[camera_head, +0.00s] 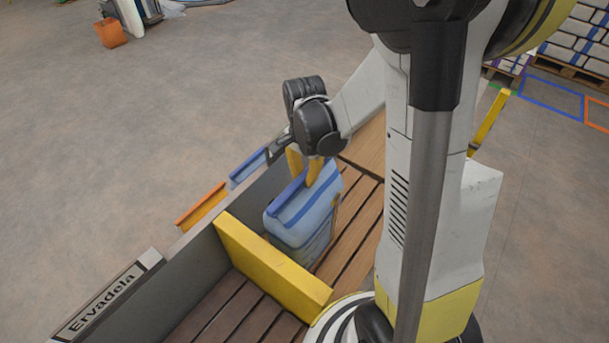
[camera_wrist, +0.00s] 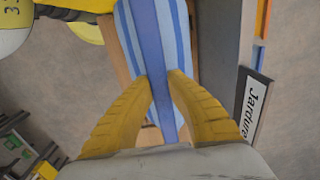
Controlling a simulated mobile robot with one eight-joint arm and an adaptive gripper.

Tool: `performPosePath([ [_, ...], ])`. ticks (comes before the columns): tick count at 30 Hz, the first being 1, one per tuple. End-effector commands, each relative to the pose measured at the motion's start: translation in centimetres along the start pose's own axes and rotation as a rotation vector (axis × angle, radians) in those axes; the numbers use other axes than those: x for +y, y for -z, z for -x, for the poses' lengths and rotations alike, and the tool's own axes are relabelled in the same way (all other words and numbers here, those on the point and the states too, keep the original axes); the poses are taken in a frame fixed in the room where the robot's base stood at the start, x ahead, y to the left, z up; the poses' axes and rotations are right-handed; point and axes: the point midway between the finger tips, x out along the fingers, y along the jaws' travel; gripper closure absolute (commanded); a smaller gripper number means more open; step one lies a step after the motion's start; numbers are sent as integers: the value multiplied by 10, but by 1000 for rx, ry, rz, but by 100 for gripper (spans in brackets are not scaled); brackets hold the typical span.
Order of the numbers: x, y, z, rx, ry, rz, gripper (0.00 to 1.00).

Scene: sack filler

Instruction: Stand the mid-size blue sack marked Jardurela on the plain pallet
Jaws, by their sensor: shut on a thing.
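A light blue sack (camera_head: 301,220) with a darker blue band along its top is upright over brown wooden slats (camera_head: 352,216), beside a yellow divider. My gripper (camera_head: 306,176) is above it, its yellow fingers shut on the top band. In the wrist view, the fingers (camera_wrist: 161,80) pinch the dark blue stripe of the sack (camera_wrist: 148,40) from both sides. I cannot tell whether the sack's base touches the slats, and no marking on it is readable. I cannot tell which surface is the plain pallet.
The yellow divider (camera_head: 268,262) parts the lighter slats from darker slats (camera_head: 231,306) at left. A grey wall (camera_head: 187,262) bears an "Ervadela" sign (camera_head: 104,297). A partly cut "Jardure" sign (camera_wrist: 255,103) is at right in the wrist view. Loaded pallets (camera_head: 575,65) stand far right.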

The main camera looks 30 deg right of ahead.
Motion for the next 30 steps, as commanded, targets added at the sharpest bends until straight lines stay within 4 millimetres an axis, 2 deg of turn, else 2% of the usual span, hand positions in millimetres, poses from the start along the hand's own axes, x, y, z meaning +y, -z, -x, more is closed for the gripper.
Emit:
performPosePath([
  [4, 0, 0, 1, 0, 0, 0, 100],
  [5, 0, 0, 1, 0, 0, 0, 74],
  [6, 0, 0, 1, 0, 0, 0, 63],
  [17, 0, 0, 4, 0, 0, 0, 63],
  [20, 0, 0, 17, 0, 0, 0, 63],
  [30, 0, 0, 91, 0, 0, 0, 63],
])
